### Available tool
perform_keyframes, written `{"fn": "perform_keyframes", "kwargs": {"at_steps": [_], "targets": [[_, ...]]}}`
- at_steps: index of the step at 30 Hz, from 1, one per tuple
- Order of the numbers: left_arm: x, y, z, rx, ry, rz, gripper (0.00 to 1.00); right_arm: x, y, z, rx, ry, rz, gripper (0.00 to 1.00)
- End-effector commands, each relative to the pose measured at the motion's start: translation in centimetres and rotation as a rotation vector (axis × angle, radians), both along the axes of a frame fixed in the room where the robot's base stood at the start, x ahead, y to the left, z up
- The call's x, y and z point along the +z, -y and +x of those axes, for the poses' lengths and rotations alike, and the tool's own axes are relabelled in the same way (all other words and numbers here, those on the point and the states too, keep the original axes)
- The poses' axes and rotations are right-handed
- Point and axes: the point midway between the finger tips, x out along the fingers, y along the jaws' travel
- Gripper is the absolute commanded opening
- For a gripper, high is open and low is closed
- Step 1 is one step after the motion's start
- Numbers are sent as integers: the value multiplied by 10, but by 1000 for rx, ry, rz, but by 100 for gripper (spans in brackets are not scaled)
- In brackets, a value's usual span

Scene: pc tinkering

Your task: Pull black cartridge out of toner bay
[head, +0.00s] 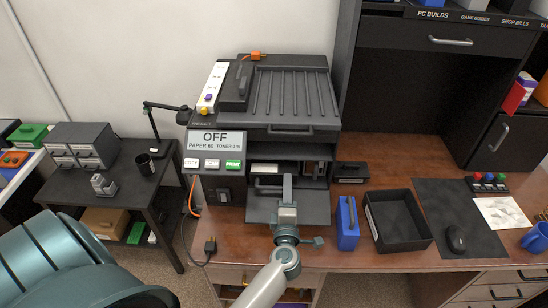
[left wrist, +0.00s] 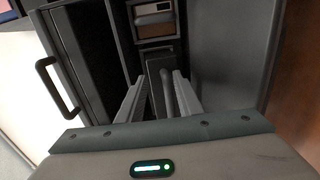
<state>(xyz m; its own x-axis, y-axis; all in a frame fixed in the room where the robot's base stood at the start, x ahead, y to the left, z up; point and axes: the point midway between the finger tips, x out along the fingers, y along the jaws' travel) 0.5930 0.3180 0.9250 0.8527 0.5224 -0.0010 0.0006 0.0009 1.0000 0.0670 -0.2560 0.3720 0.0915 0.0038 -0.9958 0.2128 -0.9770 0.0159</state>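The black cartridge (left wrist: 153,68) sits in the toner bay, its dark face and upright bar showing between my fingers in the left wrist view. The bay (head: 262,168) is the open front of the dark printer, above a lowered flap (head: 318,208). My left gripper (head: 287,184) reaches into the bay from the front. In the left wrist view its two fingers (left wrist: 160,88) stand apart on either side of the bar, with dark gaps; it looks open, and contact is not clear. In the head view the gripper hides most of the cartridge. My right gripper is not in view.
A blue cartridge (head: 347,225) stands on the desk right of the flap. A black open bin (head: 427,240) is beside it. A small black box (head: 351,180) lies behind them. A mouse mat (head: 430,190) is further right.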

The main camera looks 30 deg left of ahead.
Motion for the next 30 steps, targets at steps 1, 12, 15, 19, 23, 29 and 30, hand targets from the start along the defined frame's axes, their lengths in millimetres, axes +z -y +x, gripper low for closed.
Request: {"fn": "perform_keyframes", "kwargs": {"at_steps": [1, 12, 15, 19, 23, 29, 30], "targets": [[-1, 0, 0, 0, -2, -1, 33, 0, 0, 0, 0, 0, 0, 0], [0, 10, -17, 0, -2, -1, 33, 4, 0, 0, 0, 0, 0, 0], [0, 14, -24, 1, -2, 1, 33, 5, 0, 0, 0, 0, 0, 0], [0, 20, -33, 0, 0, 0, 33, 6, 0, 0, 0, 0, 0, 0], [0, 26, -42, 0, -1, -1, 33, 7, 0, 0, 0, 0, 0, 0], [0, 34, -56, 0, -1, -1, 33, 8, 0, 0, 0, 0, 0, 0], [0, 36, -59, 0, 0, 0, 33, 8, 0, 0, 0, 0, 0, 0]]}}
